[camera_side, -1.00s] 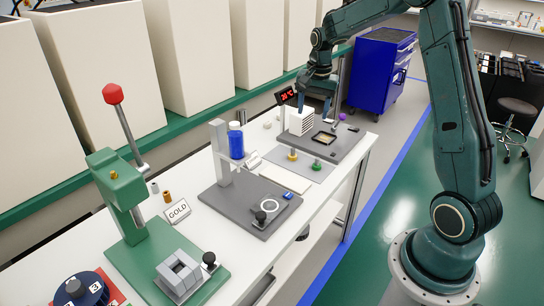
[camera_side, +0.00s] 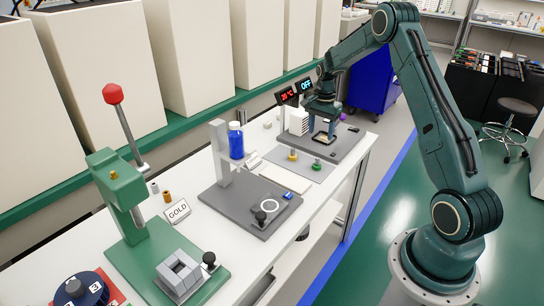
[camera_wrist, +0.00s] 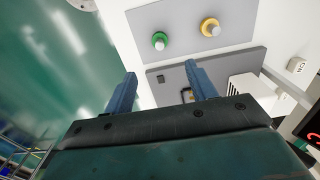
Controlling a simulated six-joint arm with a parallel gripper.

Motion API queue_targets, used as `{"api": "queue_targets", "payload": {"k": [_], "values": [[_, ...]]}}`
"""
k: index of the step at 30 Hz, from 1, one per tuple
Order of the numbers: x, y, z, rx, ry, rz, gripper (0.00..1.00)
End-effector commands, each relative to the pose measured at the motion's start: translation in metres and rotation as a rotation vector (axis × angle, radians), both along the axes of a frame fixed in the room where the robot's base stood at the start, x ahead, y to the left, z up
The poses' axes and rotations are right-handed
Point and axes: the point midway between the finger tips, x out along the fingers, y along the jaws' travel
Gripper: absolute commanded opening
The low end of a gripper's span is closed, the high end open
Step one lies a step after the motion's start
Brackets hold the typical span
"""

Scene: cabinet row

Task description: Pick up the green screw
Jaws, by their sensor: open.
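The green screw (camera_side: 317,164) stands on a light grey mat near the right end of the table, and a yellow screw (camera_side: 292,155) stands to its left. In the wrist view the green screw (camera_wrist: 159,41) is at the top centre, beyond my fingertips, with the yellow screw (camera_wrist: 210,27) to its right. My gripper (camera_side: 325,130) is above the dark grey plate behind the mat. It also shows in the wrist view (camera_wrist: 162,82) with its two blue fingers apart and nothing between them. The green screw is apart from the fingers.
The dark grey plate (camera_side: 347,144) carries a white ribbed block (camera_side: 298,122). Two displays (camera_side: 305,87) stand behind. The mat (camera_side: 310,175) is clear around the screws.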

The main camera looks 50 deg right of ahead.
Motion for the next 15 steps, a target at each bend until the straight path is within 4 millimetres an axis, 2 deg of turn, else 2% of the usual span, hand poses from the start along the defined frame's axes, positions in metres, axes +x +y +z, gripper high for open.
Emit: {"api": "queue_targets", "payload": {"k": [9, 15], "values": [[-0.001, 0.001, -0.047, 0.002, 0.003, 0.001, 0.56], [0.0, 0.001, -0.069, 0.001, 0.002, 0.001, 0.56]]}}
